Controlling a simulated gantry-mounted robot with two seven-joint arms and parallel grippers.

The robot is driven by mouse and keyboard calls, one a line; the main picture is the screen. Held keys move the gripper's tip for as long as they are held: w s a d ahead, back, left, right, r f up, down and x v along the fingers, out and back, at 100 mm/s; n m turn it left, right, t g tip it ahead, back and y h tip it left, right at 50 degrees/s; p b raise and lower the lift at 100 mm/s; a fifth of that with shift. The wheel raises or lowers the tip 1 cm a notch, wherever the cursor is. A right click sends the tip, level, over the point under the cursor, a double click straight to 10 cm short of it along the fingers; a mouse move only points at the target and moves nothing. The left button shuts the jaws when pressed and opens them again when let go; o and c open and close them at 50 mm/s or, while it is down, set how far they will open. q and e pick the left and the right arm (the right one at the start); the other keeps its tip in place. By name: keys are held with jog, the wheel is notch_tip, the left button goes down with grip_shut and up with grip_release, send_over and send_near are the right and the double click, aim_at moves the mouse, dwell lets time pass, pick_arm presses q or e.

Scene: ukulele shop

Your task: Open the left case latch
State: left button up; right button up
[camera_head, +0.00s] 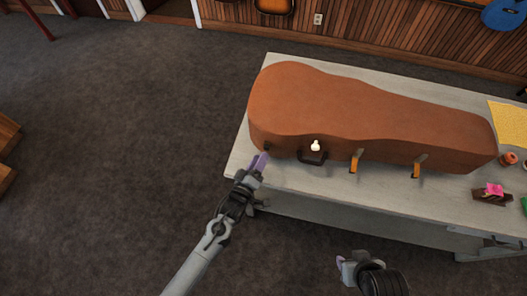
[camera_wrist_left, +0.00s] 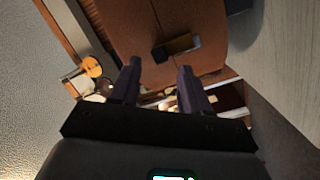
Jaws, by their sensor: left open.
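The brown instrument case (camera_head: 365,110) lies closed on the grey table (camera_head: 240,165). Two orange latches, one nearer the middle (camera_head: 356,160) and one to the right (camera_head: 419,165), hang on its front side. A small dark fitting (camera_head: 267,148) sits at the case's left end. My left gripper (camera_head: 260,162) is open and empty, just in front of that fitting. In the left wrist view, a dark fitting with a brownish part (camera_wrist_left: 176,47) lies on the case beyond the open fingers (camera_wrist_left: 160,80). My right gripper (camera_head: 345,266) is low in the head view, away from the case; its jaws are unclear.
A dark handle (camera_head: 312,157) with a small white object (camera_head: 315,146) by it is on the case front. A yellow cloth (camera_head: 508,122), an orange jar (camera_head: 509,158) and a pink item (camera_head: 494,189) are on the table's right.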

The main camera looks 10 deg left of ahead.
aim_at(267, 149)
pick_arm(q)
jog(key=shift+x, duration=2)
grip_shut()
